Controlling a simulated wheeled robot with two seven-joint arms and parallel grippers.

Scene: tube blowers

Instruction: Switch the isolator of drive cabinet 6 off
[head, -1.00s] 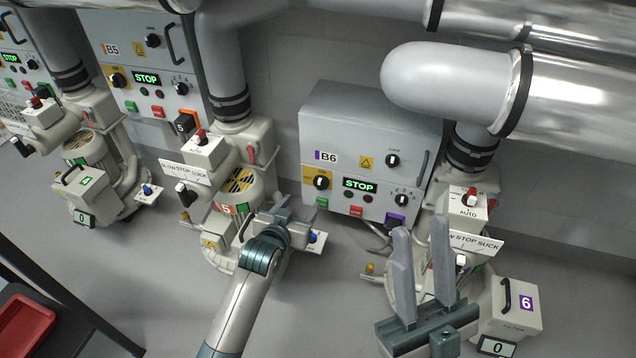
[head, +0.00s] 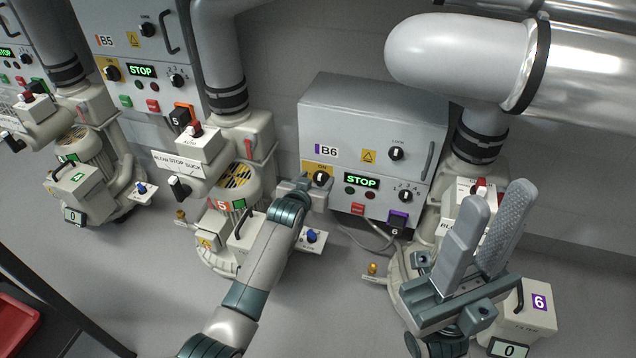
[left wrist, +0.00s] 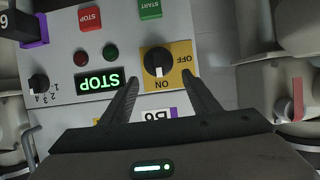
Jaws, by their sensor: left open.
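Drive cabinet 6 (head: 375,112), a grey box labelled B6, stands against the wall in the head view. Its isolator (head: 321,177) is a black knob on a yellow plate at the cabinet's lower left, partly hidden by my left gripper (head: 310,184). In the left wrist view, seen upside down, the isolator knob (left wrist: 157,61) has its white mark at ON. My left gripper (left wrist: 160,79) is open and empty, with one finger to each side of the yellow plate, apart from the knob. My right gripper (head: 500,208) is open and empty, in front of the machine at right.
The B6 panel carries a lit STOP display (head: 361,181), a red stop button (head: 358,209) and a speed knob (head: 405,195). A purple-framed block marked 6 (head: 397,224) sits at its lower right. Cabinet B5 (head: 140,60) and its blower stand to the left.

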